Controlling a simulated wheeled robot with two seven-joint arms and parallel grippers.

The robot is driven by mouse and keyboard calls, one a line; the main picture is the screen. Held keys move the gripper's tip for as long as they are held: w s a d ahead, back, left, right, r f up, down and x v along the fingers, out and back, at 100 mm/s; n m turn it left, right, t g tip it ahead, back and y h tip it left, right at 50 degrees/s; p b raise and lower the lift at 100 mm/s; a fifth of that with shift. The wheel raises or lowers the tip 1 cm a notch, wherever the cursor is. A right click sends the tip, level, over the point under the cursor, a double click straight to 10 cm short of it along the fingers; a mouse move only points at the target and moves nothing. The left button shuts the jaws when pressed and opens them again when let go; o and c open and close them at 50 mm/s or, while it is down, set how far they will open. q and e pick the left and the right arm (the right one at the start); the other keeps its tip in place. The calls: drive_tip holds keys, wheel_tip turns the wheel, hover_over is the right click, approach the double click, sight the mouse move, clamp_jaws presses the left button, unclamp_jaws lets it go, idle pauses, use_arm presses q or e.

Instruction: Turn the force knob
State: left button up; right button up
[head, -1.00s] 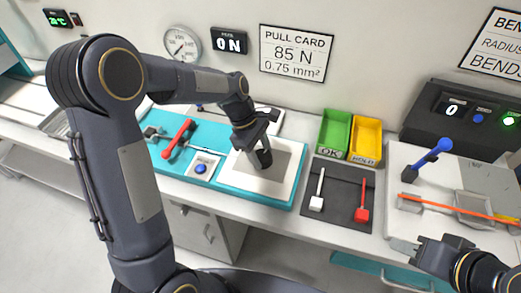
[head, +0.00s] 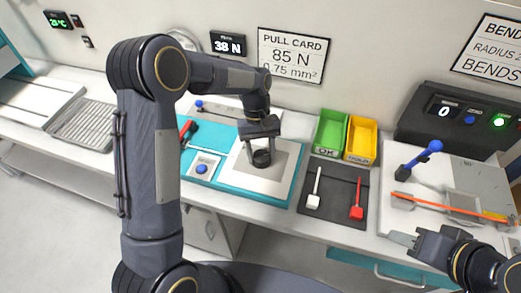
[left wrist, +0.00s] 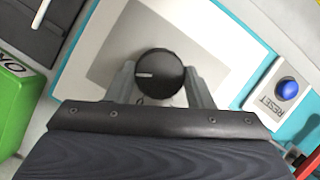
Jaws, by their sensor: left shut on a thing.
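The black round force knob (head: 262,158) stands on a grey square in a white panel (head: 244,178) on the teal board. In the left wrist view the knob (left wrist: 160,74) shows a pale pointer line toward the left of the picture. My left gripper (head: 262,155) points down over the knob, with its two fingers on either side of it, shut on it. The digital force display (head: 228,44) on the wall reads 38 N. My right gripper (head: 408,242) is at the lower right, away from the knob; its jaw opening is unclear.
A blue RESET button (head: 201,169) and a red lever (head: 187,133) are left of the knob. Green (head: 329,131) and yellow (head: 361,138) bins stand to the right, behind a dark mat (head: 335,212) with white and red tags. A pull card (head: 292,56) reads 85 N.

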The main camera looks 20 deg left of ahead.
use_arm(q)
drive_tip(key=shift+m+y, duration=0.3)
drive_tip(key=shift+m, duration=0.5)
drive_tip(key=o, duration=1)
drive_tip(key=shift+c, duration=0.2)
drive_tip(key=v, duration=0.7)
drive_tip(key=shift+w+b, duration=0.15)
drive_tip(key=shift+b, duration=0.2)
drive_tip(key=shift+w+r, duration=0.1)
drive_tip(key=shift+r, duration=0.25)
